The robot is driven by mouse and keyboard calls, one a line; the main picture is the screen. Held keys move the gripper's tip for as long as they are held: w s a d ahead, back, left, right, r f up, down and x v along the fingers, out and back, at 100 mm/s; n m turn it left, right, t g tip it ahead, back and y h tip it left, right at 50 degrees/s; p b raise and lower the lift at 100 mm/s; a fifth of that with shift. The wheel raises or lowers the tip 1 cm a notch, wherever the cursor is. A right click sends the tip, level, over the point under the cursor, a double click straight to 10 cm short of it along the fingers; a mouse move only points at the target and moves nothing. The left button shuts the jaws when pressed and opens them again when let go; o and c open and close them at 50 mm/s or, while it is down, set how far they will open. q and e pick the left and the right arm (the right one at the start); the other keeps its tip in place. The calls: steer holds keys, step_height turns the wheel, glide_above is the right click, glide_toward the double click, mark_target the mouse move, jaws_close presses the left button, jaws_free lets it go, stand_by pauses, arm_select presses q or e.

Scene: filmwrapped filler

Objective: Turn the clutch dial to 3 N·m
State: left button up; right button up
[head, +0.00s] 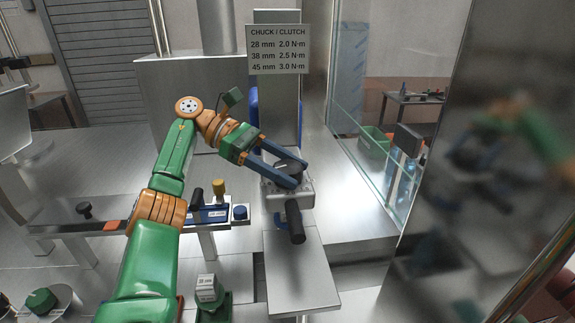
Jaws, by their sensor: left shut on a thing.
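My left gripper (292,174) reaches in from the upper left, with its two blue-grey fingers on either side of the clutch dial (286,166). It is shut on the dial, which is a small grey knob on top of a metal head (288,196). The fingers hide much of the dial, and I cannot read its setting or marks. A dark cylinder (296,222) sticks out of the head's front. The sign (278,49) behind reads "CHUCK / CLUTCH" and pairs 28 mm with 2.0, 38 mm with 2.5 and 45 mm with 3.0 N·m. My right gripper is not in view.
A rail (75,229) with a dark knob, a yellow-capped part (219,188) and a blue knob (240,212) lies left of the head. A labelled green-based block (209,291) stands in front. A glass wall (372,110) and a glossy panel (490,120) bound the right.

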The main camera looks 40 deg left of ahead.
arm_select(q)
steer(key=shift+g, duration=0.3)
stand_by(0.4)
steer(key=o, duration=1.4)
